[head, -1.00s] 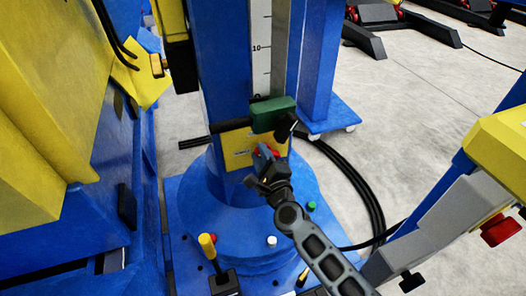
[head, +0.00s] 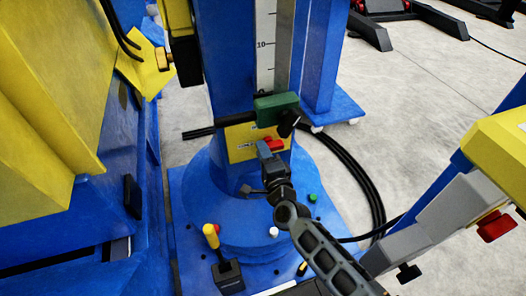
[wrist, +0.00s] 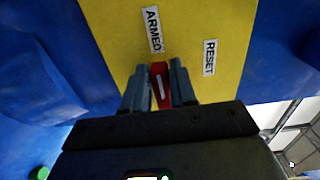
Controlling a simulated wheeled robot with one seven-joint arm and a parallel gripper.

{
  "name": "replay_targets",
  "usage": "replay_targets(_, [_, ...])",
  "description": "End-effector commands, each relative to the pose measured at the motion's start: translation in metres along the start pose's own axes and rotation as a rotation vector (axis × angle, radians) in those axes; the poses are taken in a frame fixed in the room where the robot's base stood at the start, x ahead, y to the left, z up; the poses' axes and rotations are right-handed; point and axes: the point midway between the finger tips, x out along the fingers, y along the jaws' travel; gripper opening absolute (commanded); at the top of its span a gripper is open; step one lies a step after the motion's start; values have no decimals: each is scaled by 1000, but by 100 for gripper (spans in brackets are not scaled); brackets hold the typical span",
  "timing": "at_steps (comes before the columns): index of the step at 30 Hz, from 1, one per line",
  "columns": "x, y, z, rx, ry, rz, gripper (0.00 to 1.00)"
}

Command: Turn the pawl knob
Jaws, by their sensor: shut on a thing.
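The pawl knob is a red bar with a white line; it shows in the wrist view (wrist: 160,88) on a yellow plate (wrist: 205,85). Labels ARMED (wrist: 152,29) and RESET (wrist: 209,57) lie above it, and the line's upper end leans towards ARMED. My gripper (wrist: 158,82) is shut on the knob, with one grey finger on each side. In the head view the knob (head: 276,146) shows partly beside my gripper (head: 265,149), whose fingers hide some of it.
A green block (head: 277,108) with a black knob (head: 288,123) sits just above the plate on the blue column (head: 232,60). A yellow-topped lever (head: 211,236) stands on the blue base at lower left. Black cables (head: 365,185) curve along the right.

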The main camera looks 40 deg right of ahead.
Motion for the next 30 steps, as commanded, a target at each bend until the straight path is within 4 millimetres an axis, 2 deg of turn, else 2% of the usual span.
replay_targets(11, [-1, 2, 1, -6, -3, 4, 0])
replay_targets(12, [-1, 2, 1, -6, -3, 4, 30])
replay_targets(17, [-1, 2, 0, -5, -2, 3, 45])
replay_targets(25, [-2, 1, 0, -4, -1, 2, 47])
replay_targets(30, [-18, 2, 0, -4, -1, 4, 47])
